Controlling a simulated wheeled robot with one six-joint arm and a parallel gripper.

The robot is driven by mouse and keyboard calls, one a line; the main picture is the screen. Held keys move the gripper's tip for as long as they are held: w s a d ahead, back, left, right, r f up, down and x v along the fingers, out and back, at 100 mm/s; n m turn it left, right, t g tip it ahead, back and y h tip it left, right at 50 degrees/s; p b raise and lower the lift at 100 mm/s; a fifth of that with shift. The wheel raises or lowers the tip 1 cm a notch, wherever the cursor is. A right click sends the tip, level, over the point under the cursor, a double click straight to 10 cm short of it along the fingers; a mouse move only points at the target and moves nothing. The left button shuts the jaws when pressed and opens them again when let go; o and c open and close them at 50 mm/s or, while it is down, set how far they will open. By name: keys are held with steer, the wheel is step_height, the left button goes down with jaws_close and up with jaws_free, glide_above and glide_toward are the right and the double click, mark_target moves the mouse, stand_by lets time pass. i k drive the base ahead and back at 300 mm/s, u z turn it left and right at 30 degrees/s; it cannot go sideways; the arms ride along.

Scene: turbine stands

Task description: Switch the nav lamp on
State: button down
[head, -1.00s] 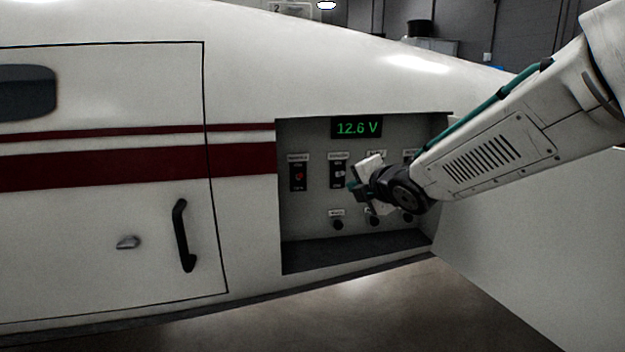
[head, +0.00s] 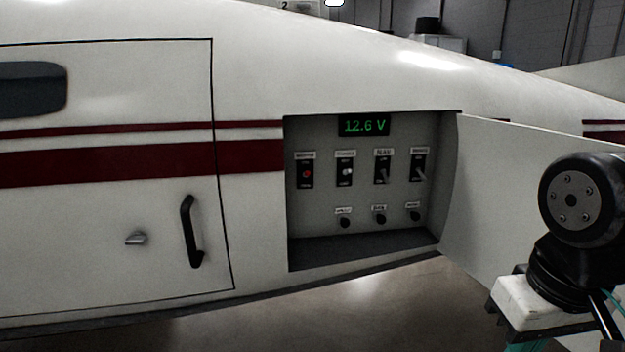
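The nav switch (head: 382,168) is the third from the left in the upper row of the panel, under a small label that seems to read NAV. Its pale lever appears tilted downward, though it is small. No lit nav lamp can be made out. My gripper (head: 523,310) is at the lower right, well away from the panel and in front of the open door. Its pale body and some teal parts show; its fingertips are cut off or hidden, so its opening cannot be told.
The recessed panel (head: 320,225) has other switches on both sides of the nav switch, several knobs below, and a green 12.6 V display (head: 364,125). An open white door (head: 490,190) stands at its right. The space before the panel is clear.

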mark_target(383, 171)
steer(key=k, duration=0.95)
steer(key=z, duration=0.7)
steer(key=i, duration=0.8)
steer(key=u, duration=0.55)
steer(key=i, duration=0.65)
steer(key=u, duration=0.3)
steer(key=k, duration=0.4)
